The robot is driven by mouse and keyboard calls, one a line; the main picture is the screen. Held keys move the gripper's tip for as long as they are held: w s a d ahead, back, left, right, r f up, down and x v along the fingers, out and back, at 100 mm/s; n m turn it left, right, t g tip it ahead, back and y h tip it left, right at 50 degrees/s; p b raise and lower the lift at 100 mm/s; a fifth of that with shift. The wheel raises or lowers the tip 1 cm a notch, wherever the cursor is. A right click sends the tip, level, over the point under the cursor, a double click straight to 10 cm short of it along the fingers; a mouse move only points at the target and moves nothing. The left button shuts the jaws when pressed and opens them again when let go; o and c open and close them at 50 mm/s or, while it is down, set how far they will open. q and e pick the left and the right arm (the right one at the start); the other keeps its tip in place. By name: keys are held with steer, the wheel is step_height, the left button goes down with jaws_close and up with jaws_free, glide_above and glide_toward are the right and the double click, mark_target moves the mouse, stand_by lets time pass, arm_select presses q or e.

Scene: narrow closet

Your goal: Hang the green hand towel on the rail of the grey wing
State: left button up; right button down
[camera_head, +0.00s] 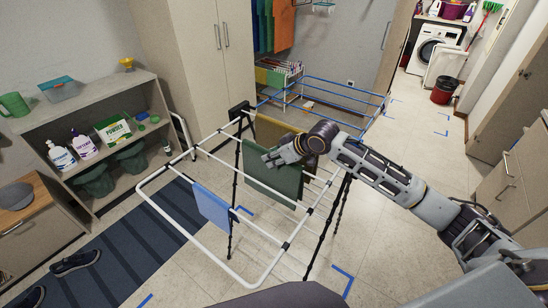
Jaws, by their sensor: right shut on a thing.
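The green hand towel (282,184) hangs down at the middle of the drying rack. My right gripper (273,160) is shut on its top edge. The arm reaches in from the right. The grey-white wing (182,241) of the rack spreads toward the left and front, with several rails. The towel is over the rack's middle; I cannot tell whether a rail bears it. A blue cloth (212,207) hangs on a rail of this wing. A mustard cloth (268,130) hangs behind the green towel, partly hidden. My left gripper is not in view.
A blue-railed wing (330,84) extends at the back. A shelf unit (95,100) with bottles and boxes stands at the left. A striped rug (128,250) and shoes (75,263) lie at the lower left. Floor to the right of the rack is clear.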

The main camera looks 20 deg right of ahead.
stand_by(0.3)
steer(key=c, duration=1)
jaws_free()
steer(key=shift+d, duration=0.1)
steer(key=shift+v, duration=5.95)
steer(key=shift+s, duration=0.1)
